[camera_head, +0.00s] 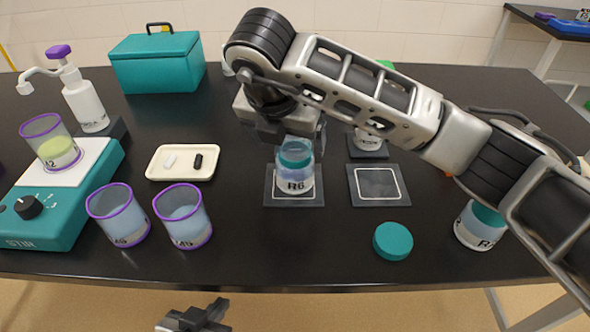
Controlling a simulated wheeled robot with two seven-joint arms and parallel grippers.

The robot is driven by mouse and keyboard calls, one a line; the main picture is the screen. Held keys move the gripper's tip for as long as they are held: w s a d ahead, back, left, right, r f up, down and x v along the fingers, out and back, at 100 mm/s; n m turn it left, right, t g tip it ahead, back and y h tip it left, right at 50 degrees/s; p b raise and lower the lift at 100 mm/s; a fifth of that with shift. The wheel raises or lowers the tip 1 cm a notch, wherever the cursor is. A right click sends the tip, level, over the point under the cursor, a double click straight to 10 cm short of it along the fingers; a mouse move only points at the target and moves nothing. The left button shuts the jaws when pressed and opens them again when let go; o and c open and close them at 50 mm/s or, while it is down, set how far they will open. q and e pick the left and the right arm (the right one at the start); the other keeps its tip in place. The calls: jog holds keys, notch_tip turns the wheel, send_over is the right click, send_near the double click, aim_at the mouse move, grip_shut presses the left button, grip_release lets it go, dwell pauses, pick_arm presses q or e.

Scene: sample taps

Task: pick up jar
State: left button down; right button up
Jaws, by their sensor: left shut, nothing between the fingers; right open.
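A clear jar labelled R6 (295,185) with a teal top and pale blue contents stands upright on a dark square pad (270,202) at the middle of the bench. My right gripper (285,135) is directly behind and above its top, pointing down. It is open, and its fingers are partly hidden, so I cannot tell whether they touch the jar. Another jar with a teal cap (472,232) stands at the right, partly behind my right arm. A further jar (366,142) stands behind, also partly covered. My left gripper (197,316) is shut and empty, low in front of the bench edge.
A teal cap (393,241) lies near the front edge. An empty square pad (402,190) is right of R6. Purple-rimmed beakers (118,214) (184,216), a tray (182,176), a stirrer (40,222) holding a beaker (50,142), a wash bottle (85,100) and a teal box (158,62) fill the left.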

jog(key=x, duration=0.3)
jog(key=p+x, duration=0.1)
jog(key=shift+d+f, duration=0.35)
jog(key=shift+f, duration=0.05)
jog(key=shift+w+f, duration=0.15)
jog(key=shift+f, duration=0.3)
jog(key=c, duration=1.1)
jog(key=shift+r, duration=0.2)
